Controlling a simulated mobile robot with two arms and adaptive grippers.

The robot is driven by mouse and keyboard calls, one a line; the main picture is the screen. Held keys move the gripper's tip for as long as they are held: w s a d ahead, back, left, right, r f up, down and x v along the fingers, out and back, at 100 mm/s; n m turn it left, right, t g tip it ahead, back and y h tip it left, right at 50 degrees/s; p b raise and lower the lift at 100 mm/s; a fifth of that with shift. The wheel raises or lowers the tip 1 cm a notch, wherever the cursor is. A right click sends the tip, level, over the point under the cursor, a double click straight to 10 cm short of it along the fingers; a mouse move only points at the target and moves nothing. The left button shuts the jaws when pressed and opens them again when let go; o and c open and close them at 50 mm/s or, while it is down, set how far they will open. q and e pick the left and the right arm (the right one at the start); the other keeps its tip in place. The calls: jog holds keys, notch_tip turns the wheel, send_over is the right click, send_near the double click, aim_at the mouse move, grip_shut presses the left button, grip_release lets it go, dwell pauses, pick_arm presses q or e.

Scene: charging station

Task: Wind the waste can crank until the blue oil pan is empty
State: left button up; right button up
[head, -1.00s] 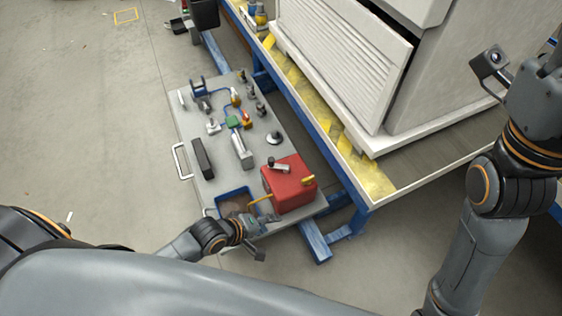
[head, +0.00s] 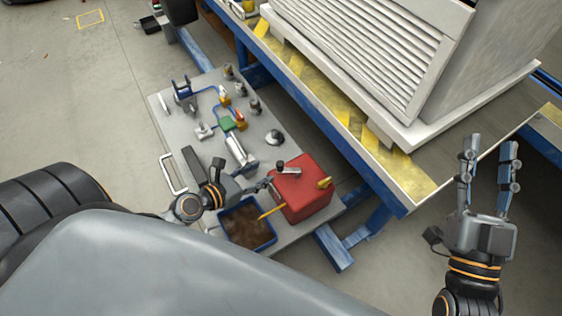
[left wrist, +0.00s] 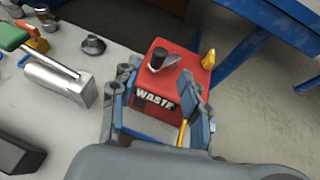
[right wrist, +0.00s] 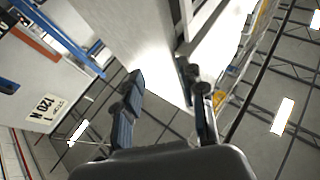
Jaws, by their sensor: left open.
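The red waste can (head: 303,192) stands at the near right end of the grey cart. Its crank (head: 289,169), a metal arm with a black knob, is on the lid; the left wrist view also shows the crank (left wrist: 164,61). The blue oil pan (head: 272,237) sits left of the can with dark brown oil in it. A yellow tube (head: 270,212) runs from the can to the pan. My left gripper (head: 246,176) is open and empty, just left of the can. In the left wrist view the can appears beyond its spread fingers. My right gripper (head: 488,142) is open, raised and empty.
The cart (head: 165,125) carries several tools and fittings, including a metal cylinder (head: 238,150) and a black block (head: 193,162). A blue-framed bench (head: 395,190) with a large white cabinet stands behind. Open floor lies to the left.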

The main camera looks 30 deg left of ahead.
aim_at(278, 165)
pick_arm(q)
jog(key=x, duration=0.4)
jog(key=b+x, duration=0.1)
jog(key=x, duration=0.3)
jog(key=shift+f, duration=0.1)
jog(key=shift+w+d+f, duration=0.15)
jog(key=shift+w+d, duration=0.05)
jog(key=shift+w, duration=0.2)
pick_arm(e)
jog(key=shift+s+d+r+t+y, duration=0.1)
jog(key=shift+s+r+t+y, duration=0.05)
jog(key=shift+s+r+t, duration=0.5)
jog(key=shift+s+a+r+t+y, duration=0.1)
jog(key=shift+s+r+t, duration=0.25)
jog(key=shift+r, duration=0.35)
jog(key=shift+s+d+r+t+y, duration=0.1)
jog(key=shift+s+r+t+y, duration=0.05)
jog(key=shift+s+r+t, duration=0.4)
jog(key=shift+w+r, duration=0.1)
jog(key=shift+r, duration=0.05)
pick_arm(q)
grip_shut()
